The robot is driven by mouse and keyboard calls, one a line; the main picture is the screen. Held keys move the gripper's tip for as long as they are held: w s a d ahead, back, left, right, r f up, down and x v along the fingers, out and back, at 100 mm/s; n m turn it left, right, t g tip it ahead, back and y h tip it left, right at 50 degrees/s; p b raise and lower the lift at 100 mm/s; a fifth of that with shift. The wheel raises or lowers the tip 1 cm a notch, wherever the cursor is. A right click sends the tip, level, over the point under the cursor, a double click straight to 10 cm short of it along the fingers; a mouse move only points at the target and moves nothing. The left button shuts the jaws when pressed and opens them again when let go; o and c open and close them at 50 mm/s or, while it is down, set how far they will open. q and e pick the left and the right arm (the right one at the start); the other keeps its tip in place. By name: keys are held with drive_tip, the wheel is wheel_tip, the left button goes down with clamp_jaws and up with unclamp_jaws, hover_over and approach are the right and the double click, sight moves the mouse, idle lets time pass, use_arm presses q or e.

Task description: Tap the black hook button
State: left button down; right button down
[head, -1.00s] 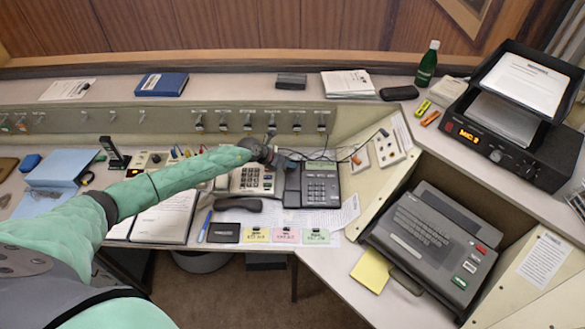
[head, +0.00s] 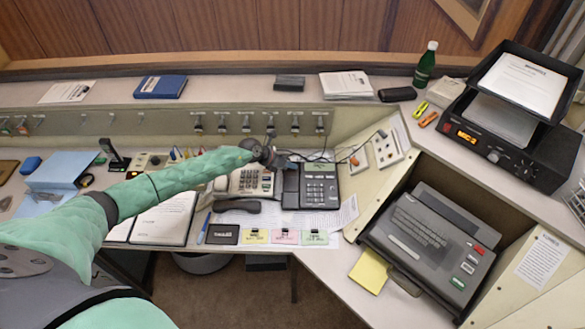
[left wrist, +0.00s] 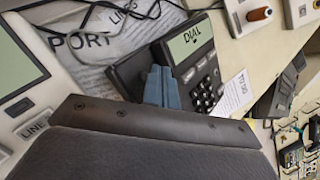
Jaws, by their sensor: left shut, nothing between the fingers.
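The black desk phone (head: 318,190) stands in the middle of the desk, with a green-lit display and a keypad on its right side. It also shows in the left wrist view (left wrist: 205,75), its display reading DIAL. Its bare dark cradle (left wrist: 130,70) is on the left side. I cannot make out a separate hook button; my fingers cover part of the cradle. My left gripper (head: 284,161) is shut and empty, over the phone's upper left part. In the left wrist view its blue-grey fingertips (left wrist: 158,82) overlap the cradle; I cannot tell whether they touch. My right gripper is not in view.
A dark handset (head: 237,206) lies on the desk in front of a beige phone (head: 250,183). Thin black cables (head: 322,157) run behind the phones. Coloured cards (head: 285,237) lie along the front edge. A dark keyboard machine (head: 428,240) sits to the right.

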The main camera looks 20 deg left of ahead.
use_arm(q)
drive_tip(key=shift+s+a+r, duration=0.15)
drive_tip(key=shift+a+r, duration=0.1)
drive_tip(key=shift+r, duration=0.1)
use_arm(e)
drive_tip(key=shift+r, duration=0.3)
use_arm(q)
drive_tip(key=shift+d, duration=0.1)
